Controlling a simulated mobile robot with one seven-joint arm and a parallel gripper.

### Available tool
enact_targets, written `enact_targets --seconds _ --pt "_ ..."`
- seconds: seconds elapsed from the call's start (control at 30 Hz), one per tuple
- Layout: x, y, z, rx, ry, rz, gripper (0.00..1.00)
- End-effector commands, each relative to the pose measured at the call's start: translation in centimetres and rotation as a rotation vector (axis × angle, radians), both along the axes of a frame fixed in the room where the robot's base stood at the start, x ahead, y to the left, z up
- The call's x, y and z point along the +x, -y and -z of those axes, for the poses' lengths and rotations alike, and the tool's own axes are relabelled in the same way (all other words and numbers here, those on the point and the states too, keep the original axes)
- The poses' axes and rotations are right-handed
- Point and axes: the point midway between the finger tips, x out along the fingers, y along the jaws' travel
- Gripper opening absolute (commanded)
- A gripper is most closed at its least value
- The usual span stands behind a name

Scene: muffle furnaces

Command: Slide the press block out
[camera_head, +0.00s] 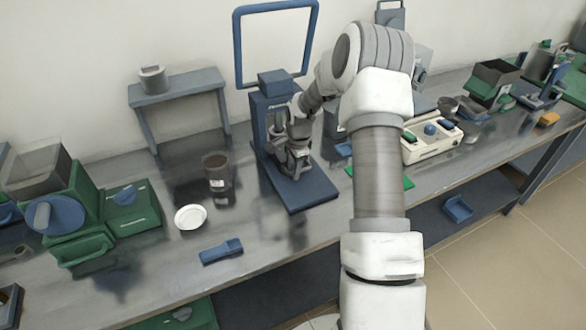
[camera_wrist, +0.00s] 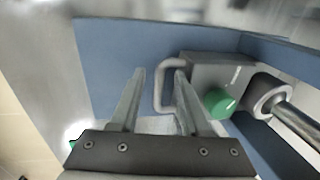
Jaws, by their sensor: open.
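The press (camera_head: 268,110) is a blue upright frame on a blue base plate (camera_head: 305,195), standing on the bench in the head view. The press block (camera_wrist: 205,72) is a grey block with a pale looped handle (camera_wrist: 158,88) and a green knob (camera_wrist: 218,102); it sits on the blue base (camera_wrist: 110,60) in the wrist view. My gripper (camera_wrist: 160,74) is open, with one finger on each side of the handle's outer bar. I cannot tell whether either finger touches it. In the head view my gripper (camera_head: 293,165) is low at the press and hides most of the block.
A metal rod with a collar (camera_wrist: 268,92) stands right beside the block. On the bench left of the press are a dark jar (camera_head: 216,165), a white dish (camera_head: 190,217) and a blue tool (camera_head: 221,251). A white control box (camera_head: 432,140) is to the right.

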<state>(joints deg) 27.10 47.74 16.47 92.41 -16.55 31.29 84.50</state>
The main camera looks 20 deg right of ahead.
Motion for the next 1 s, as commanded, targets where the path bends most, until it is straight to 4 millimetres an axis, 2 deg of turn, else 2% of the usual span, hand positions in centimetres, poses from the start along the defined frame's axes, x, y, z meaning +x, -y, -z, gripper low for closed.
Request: enact_targets --seconds 0.37,0.6,1.0 --pt "0.11 -0.03 0.48 0.000 0.001 0.000 0.44" --pt "0.10 -0.03 0.46 0.000 0.000 0.000 0.01" --pt "0.10 -0.02 0.44 0.000 0.001 0.000 0.00"
